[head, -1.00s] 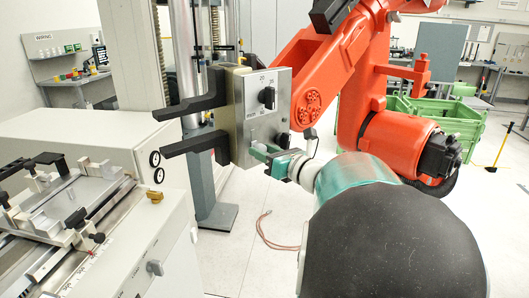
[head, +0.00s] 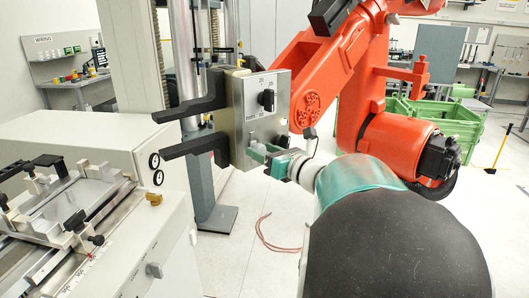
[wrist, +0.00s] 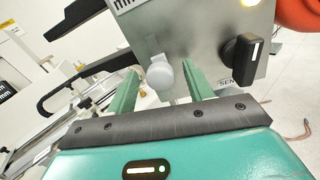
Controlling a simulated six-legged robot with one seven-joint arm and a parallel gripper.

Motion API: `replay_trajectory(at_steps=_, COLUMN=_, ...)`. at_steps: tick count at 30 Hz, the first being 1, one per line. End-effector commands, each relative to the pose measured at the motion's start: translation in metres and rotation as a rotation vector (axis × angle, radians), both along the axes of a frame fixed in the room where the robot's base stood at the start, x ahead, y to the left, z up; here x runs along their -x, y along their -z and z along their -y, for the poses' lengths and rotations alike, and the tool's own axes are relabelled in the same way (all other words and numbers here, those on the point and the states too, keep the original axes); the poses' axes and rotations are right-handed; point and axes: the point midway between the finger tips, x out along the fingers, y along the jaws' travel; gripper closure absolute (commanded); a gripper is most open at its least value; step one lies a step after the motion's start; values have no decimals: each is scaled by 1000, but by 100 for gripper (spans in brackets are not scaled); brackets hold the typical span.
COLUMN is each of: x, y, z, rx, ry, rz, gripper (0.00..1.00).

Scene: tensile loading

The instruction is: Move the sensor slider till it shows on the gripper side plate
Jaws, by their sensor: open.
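A grey metal box (head: 243,105) with a flat side plate stands in front of my gripper (head: 261,153). Two black jaws stick out to its left. In the wrist view, my gripper (wrist: 160,80) is open, with its green fingers spread beside a pale grey rounded knob (wrist: 160,72) on the plate. Whether the fingers touch it cannot be told. A black knob (wrist: 242,55) with a white mark sits to the right, above a partly hidden label starting "SEN". Which knob is the sensor slider is not certain. The black knob (head: 267,99) also shows in the head view.
An orange robot arm (head: 345,60) stands behind the box. A white machine (head: 85,145) and a bench with metal fixtures (head: 75,205) are at left. Green crates (head: 445,125) stand at back right. A reddish cable (head: 270,235) lies on open floor.

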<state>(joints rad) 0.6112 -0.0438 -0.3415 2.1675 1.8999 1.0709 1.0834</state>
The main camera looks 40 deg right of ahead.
Motion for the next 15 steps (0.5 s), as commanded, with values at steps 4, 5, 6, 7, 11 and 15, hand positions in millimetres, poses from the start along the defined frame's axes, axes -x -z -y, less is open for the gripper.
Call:
replay_trajectory(at_steps=4, x=6, y=0, z=0, rx=1, ry=0, rz=0, gripper=48)
replay_trajectory(at_steps=5, x=9, y=0, z=0, rx=1, ry=1, rz=0, gripper=48)
replay_trajectory(at_steps=6, x=14, y=0, z=1, rx=1, ry=1, rz=0, gripper=48)
replay_trajectory(at_steps=7, x=18, y=0, z=1, rx=0, ry=3, rz=0, gripper=48)
replay_trajectory(at_steps=11, x=44, y=0, z=2, rx=0, ry=4, rz=1, gripper=48)
replay_trajectory(at_steps=15, x=76, y=-1, z=3, rx=1, ry=4, rz=2, gripper=48)
